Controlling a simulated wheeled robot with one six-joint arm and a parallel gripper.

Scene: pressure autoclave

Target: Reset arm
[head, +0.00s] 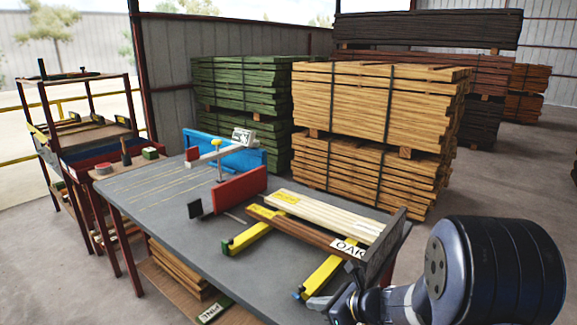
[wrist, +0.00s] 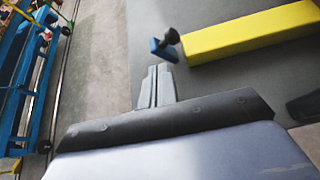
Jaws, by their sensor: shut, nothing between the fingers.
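My gripper (head: 318,303) is at the bottom of the head view, beside the near right edge of the grey table (head: 150,205). In the wrist view my gripper (wrist: 158,72) shows its two grey fingers side by side, shut and empty. A yellow bar (head: 325,272) lies at the table's near edge, close to my gripper. In the wrist view the yellow bar (wrist: 250,32) is ahead and to the right, with a small blue piece and dark knob (wrist: 166,47) by its end, just beyond the fingertips. Contact cannot be told.
Pale boards (head: 330,215) and a brown board labelled OAK (head: 300,230) lie across the yellow bars. A dark upright plate (head: 385,250) stands at their right end. Red (head: 240,187) and blue (head: 228,155) blocks stand further back. Lumber stacks (head: 375,105) are behind the table.

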